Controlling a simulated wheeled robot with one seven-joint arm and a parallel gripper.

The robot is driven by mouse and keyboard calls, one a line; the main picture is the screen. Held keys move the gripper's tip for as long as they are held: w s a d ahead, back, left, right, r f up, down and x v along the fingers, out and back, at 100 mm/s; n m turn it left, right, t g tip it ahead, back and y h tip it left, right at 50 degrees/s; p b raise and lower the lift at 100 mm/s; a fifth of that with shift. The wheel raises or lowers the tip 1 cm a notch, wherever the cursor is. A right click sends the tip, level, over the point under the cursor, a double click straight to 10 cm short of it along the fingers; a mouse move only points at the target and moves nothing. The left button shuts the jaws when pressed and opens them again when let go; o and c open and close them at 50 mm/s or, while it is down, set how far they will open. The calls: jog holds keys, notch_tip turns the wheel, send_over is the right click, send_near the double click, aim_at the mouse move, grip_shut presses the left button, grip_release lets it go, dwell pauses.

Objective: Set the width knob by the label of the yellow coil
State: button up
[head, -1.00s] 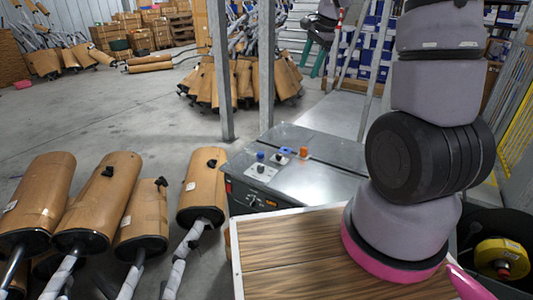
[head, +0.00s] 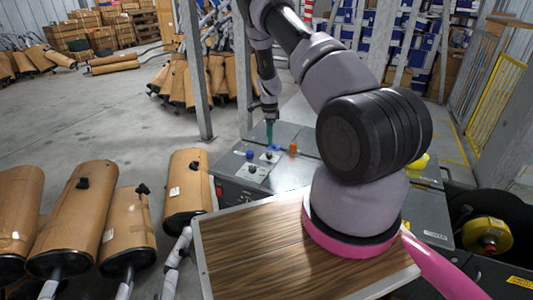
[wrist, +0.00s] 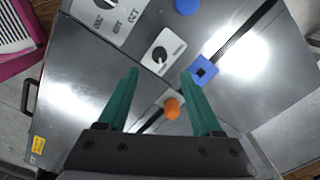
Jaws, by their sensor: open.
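My gripper (head: 269,132) is above the grey machine top, fingers down. In the wrist view its teal fingers (wrist: 161,72) are apart, with nothing between them. A black knob on a small white plate (wrist: 160,54) lies just beyond the fingertips; it also shows in the head view (head: 268,156). A larger white plate with numerals (wrist: 110,17) is at the wrist view's top left, its knob cut by the edge; this knob shows in the head view (head: 253,168). Which knob sets width I cannot tell. The yellow coil (head: 487,236) is at far right; its label is unreadable.
A blue button (head: 249,154), a blue square piece (wrist: 203,72) and an orange knob (wrist: 172,107) sit close around the knobs. A wooden board (head: 255,255) is in front of the machine.

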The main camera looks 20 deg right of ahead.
aim_at(269, 153)
notch_tip(269, 153, down, 9)
jog(key=shift+f, duration=0.1)
dwell(0.3)
grip_shut()
